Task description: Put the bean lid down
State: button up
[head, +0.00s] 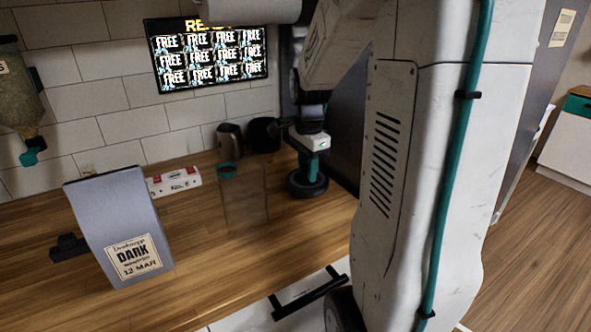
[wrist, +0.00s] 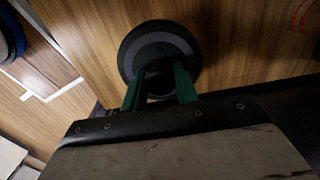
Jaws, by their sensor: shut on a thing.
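The bean lid is a dark round disc (head: 299,187) at the right part of the wooden counter in the head view. In the wrist view the lid (wrist: 160,40) shows a black rim and a grey ring. My gripper (head: 311,172) is above the lid, with its green fingers pointing down at the lid's middle. In the wrist view the two fingers of my gripper (wrist: 159,88) are shut on the lid's centre, where the grip itself is partly hidden. I cannot tell whether the lid touches the counter.
A grey bag labelled DARK (head: 115,222) stands at the counter's left. A clear container (head: 245,198) stands left of the lid. A metal jug (head: 230,142) and a black round item (head: 263,135) stand behind. A white box with red parts (head: 174,181) lies near the wall.

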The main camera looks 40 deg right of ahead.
jog(key=w+d, duration=0.3)
jog(key=shift+w+d+f, duration=0.1)
jog(key=shift+d+f, duration=0.15)
jog(key=shift+f, duration=1.7)
jog(key=shift+f, duration=0.2)
jog(key=o, duration=1)
jog(key=shift+r, duration=0.15)
